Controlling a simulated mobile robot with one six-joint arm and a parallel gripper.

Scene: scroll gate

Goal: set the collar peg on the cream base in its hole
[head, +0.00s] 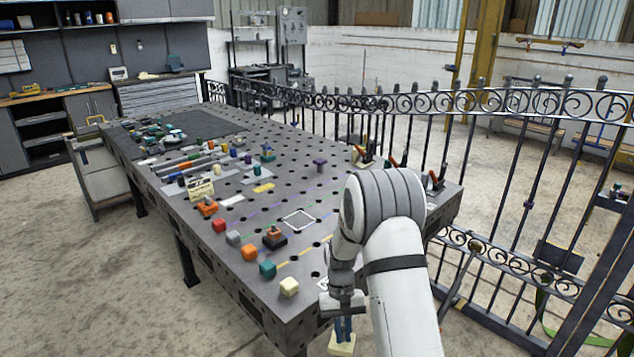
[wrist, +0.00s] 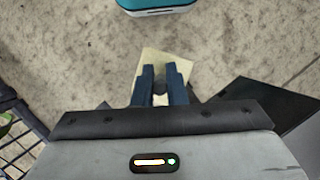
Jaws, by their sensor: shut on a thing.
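My gripper (head: 343,328) has dark blue fingers, pointing down just off the table's near right corner. It is shut on a dark peg whose cream base (head: 342,347) shows below the fingertips. In the wrist view the fingers (wrist: 159,80) close around the dark peg top, with the pale cream base (wrist: 152,61) beyond them and bare floor behind it. The collar is mostly hidden by the fingers. The dark grey table (head: 315,275) has many round holes; I cannot tell which one belongs to this peg.
Coloured blocks line the table's near edge, including a cream block (head: 289,287) and a teal block (head: 267,269). A purple collared piece (head: 319,165) stands farther back. A scrolled iron fence (head: 480,104) runs along the right. A teal and white object (wrist: 156,5) shows atop the wrist view.

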